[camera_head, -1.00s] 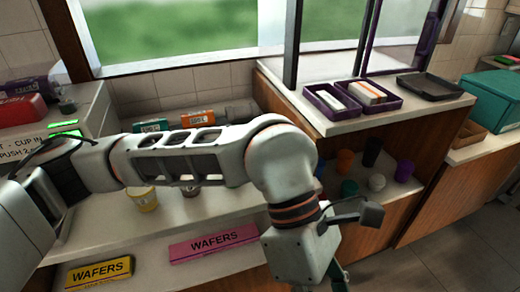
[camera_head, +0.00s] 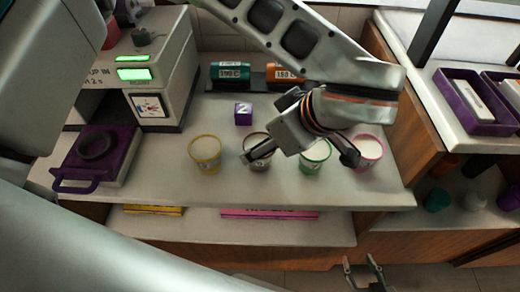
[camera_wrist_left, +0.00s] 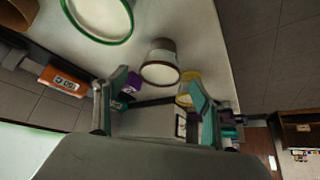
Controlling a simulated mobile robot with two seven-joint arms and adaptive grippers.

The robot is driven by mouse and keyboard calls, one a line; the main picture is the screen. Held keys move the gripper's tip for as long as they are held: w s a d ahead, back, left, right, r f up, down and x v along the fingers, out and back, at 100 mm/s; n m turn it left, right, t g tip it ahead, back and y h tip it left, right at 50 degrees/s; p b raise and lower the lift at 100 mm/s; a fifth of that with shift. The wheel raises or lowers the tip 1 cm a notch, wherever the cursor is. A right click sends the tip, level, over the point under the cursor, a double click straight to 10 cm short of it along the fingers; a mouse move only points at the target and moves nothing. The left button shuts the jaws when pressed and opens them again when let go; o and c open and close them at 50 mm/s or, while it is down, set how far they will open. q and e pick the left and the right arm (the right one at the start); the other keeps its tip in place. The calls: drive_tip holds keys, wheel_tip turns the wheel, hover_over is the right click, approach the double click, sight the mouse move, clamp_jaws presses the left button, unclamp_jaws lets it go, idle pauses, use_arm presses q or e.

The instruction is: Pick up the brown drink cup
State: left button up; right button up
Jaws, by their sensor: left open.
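The brown drink cup (camera_head: 257,163) stands on the white counter, second from the left in a row of cups, partly hidden by my left gripper. My left gripper (camera_head: 264,138) reaches over from the right, its fingers close to that cup. In the left wrist view the brown cup (camera_wrist_left: 160,66) appears between the spread teal fingertips (camera_wrist_left: 158,80), with no contact visible. That gripper is open and empty. My right gripper (camera_head: 360,262) is low in front of the counter, fingers apart and empty.
A yellow cup (camera_head: 205,154) stands left of the brown one. A green cup (camera_head: 314,157) and a pink cup (camera_head: 368,151) stand to the right, near my left wrist. A purple cube (camera_head: 243,114) is behind. A waffle iron (camera_head: 112,140) is at the left.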

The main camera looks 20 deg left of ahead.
use_arm(q)
drive_tip(key=x, duration=0.4)
drive_tip(key=shift+w+a, duration=0.1)
drive_tip(key=shift+a, duration=0.15)
drive_tip(key=c, duration=1.3)
